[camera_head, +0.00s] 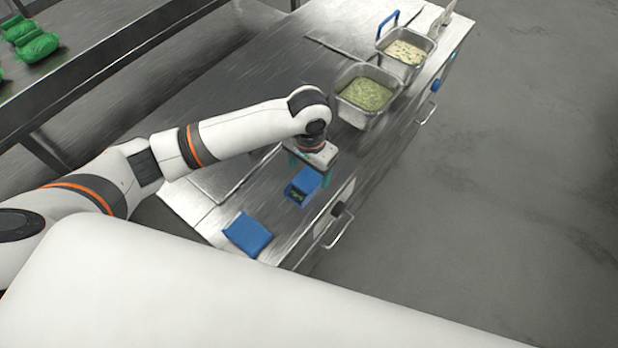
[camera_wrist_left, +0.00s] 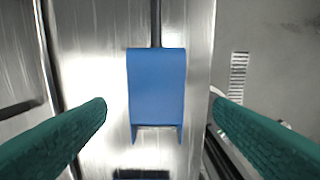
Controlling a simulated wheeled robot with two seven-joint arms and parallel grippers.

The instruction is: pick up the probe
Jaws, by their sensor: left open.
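A blue block-like device (camera_head: 303,184), which looks like the probe, is on the steel counter under my left gripper. It also shows in the left wrist view (camera_wrist_left: 157,85), with a thin dark rod (camera_wrist_left: 156,22) running from its top edge. My left gripper (camera_head: 309,171) is open, its teal fingers pointing down. In the wrist view one finger is on each side of the blue body, with gaps between. I cannot tell whether the fingertips have reached its height. My right gripper is not in view.
A blue folded cloth-like item (camera_head: 248,234) lies near the counter's front end. Steel pans of green food (camera_head: 366,93) and pale food (camera_head: 405,53) stand farther back. The counter's right edge (camera_head: 330,205) is close to the device. Green bundles (camera_head: 36,46) lie on another table.

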